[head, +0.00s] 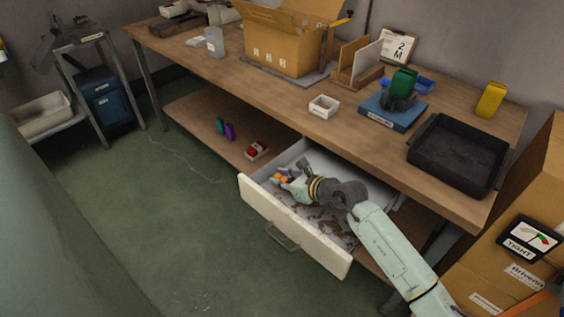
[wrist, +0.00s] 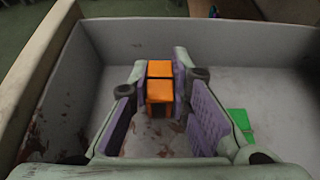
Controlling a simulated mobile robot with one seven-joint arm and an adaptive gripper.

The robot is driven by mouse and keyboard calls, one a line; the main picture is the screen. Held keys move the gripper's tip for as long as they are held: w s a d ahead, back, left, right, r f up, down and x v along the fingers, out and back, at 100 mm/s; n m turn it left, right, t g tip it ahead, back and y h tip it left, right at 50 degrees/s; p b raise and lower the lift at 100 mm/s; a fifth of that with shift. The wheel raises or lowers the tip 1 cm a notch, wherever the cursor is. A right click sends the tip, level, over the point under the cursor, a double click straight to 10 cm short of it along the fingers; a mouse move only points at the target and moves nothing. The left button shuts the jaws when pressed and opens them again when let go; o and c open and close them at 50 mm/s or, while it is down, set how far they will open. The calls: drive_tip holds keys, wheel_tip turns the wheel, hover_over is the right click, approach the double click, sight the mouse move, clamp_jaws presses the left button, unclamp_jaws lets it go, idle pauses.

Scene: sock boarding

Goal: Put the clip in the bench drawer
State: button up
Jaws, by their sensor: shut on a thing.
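The drawer (head: 292,229) under the bench is pulled open. In the wrist view, its pale walls (wrist: 115,48) surround my gripper (wrist: 160,82). My gripper (head: 284,178) reaches down into the drawer's left end in the head view. It is shut on an orange clip (wrist: 160,93), which sits between the fingertips with dark bands across it. The clip also shows as a small orange patch in the head view (head: 278,177). Whether the clip touches the drawer floor I cannot tell.
A green item (wrist: 240,122) lies on the drawer floor to the right of my fingers. The bench top (head: 270,97) overhangs the drawer's back. A red-and-white item (head: 257,150) lies on the lower shelf beside the drawer. A black tray (head: 458,157) stands on the bench.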

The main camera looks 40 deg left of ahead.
drive_tip(key=shift+f, duration=0.15)
drive_tip(key=shift+f, duration=0.15)
drive_tip(key=shift+f+b, duration=0.1)
drive_tip(key=shift+b, duration=0.2)
drive_tip(key=o, duration=0.8)
drive_tip(key=shift+r+p, duration=0.45)
drive_tip(key=b+v, duration=0.2)
drive_tip(key=v, duration=0.3)
drive_tip(key=b+v, duration=0.2)
drive_tip(key=v, duration=0.3)
drive_tip(key=shift+d+f, duration=0.1)
drive_tip(key=shift+d, duration=0.35)
drive_tip(key=shift+s+d+r+b, duration=0.1)
drive_tip(key=shift+d+r+b, duration=0.2)
drive_tip(key=shift+d+r, duration=0.1)
